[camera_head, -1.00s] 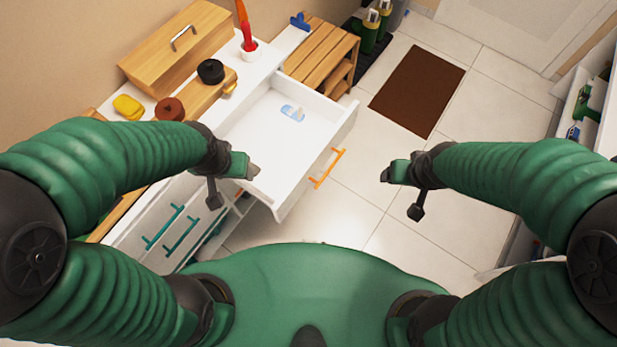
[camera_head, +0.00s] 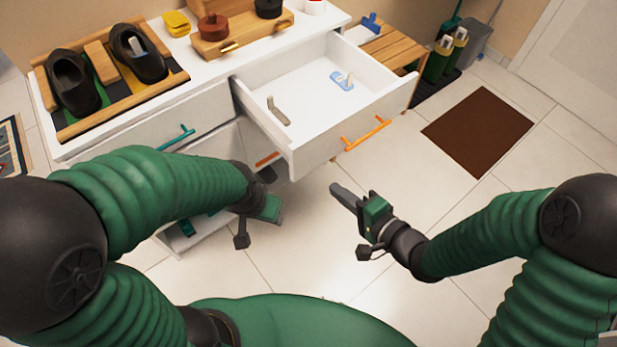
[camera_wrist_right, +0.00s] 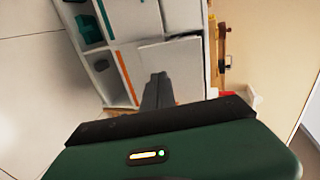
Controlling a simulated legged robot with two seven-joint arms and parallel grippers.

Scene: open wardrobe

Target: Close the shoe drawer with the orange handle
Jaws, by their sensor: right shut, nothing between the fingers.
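The white drawer (camera_head: 308,92) with the orange handle (camera_head: 366,133) stands pulled out of the white cabinet in the head view. A small blue and white item (camera_head: 342,80) and a grey item (camera_head: 278,111) lie inside it. My right gripper (camera_head: 340,192) is shut and empty, in front of the drawer and below the handle in the picture, apart from it. Its closed fingers (camera_wrist_right: 158,92) also show in the right wrist view, pointing towards white panels. My left gripper (camera_head: 272,208) is left of the right one, near the cabinet front; its finger opening is unclear.
The cabinet top (camera_head: 205,65) holds a shoe tray (camera_head: 150,93) with black shoes and a wooden box (camera_head: 235,38). Left of the open drawer is a drawer with a teal handle (camera_head: 172,138). A wooden bench (camera_head: 385,50) stands behind.

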